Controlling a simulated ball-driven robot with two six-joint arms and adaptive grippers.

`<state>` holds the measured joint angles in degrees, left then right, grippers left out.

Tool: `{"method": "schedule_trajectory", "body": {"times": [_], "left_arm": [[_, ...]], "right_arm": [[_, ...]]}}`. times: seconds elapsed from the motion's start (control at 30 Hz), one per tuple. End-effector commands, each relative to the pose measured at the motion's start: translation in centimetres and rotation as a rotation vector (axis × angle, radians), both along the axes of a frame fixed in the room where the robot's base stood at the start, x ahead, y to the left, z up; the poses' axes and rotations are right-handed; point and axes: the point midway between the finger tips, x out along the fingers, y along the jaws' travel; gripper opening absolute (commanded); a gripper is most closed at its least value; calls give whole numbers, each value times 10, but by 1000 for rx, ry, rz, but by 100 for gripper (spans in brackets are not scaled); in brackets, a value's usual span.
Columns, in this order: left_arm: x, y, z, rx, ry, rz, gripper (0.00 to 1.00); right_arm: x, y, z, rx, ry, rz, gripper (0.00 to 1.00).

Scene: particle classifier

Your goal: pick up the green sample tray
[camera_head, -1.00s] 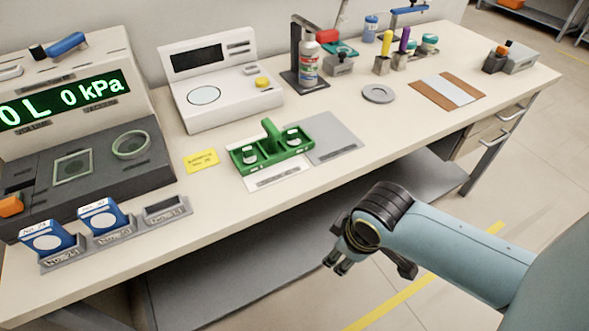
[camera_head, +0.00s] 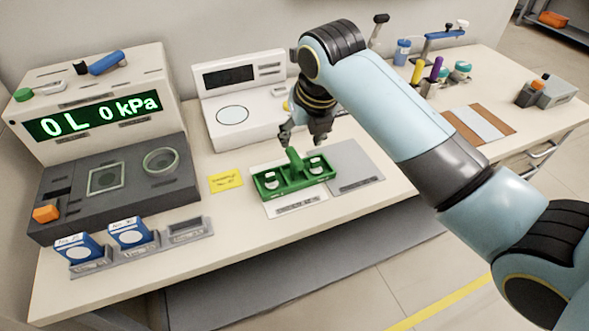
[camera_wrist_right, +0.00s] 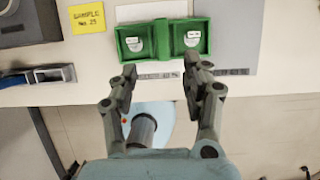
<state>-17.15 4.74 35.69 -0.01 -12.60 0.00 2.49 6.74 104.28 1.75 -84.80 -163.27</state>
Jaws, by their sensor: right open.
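The green sample tray (camera_head: 298,187) sits on the bench, partly on a white labelled plate. It has an upright central handle (camera_head: 294,160) and a round, white-labelled container on each side. My right gripper (camera_head: 303,139) is open and empty, pointing down just above the handle, with a gap that is hard to judge. In the right wrist view the tray (camera_wrist_right: 163,58) lies beyond the open fingers (camera_wrist_right: 163,80), roughly centred between them. My left gripper is not in view.
A grey plate (camera_head: 352,165) lies right of the tray and a yellow note (camera_head: 226,181) left of it. A white instrument (camera_head: 215,138) stands behind. Blue-white boxes in a holder (camera_head: 188,229) are at front left. My right arm hides part of the bench.

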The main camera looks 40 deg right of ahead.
Motion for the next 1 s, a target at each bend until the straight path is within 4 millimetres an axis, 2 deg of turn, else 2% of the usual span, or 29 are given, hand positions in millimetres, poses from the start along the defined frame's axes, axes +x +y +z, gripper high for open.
{"method": "schedule_trajectory", "body": {"times": [0.07, 0.3, 0.53, 0.8, 1.0], "left_arm": [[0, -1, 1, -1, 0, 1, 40], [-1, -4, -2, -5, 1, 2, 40], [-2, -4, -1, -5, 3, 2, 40], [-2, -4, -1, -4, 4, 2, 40], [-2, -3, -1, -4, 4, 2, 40]], "right_arm": [[4, -1, -1, -17, 4, 43, 48], [19, -4, -36, -22, 6, 58, 48], [26, -6, -54, -22, 4, 58, 48], [37, -12, -92, -22, 5, 57, 48], [40, -12, -98, -22, 3, 57, 48]]}}
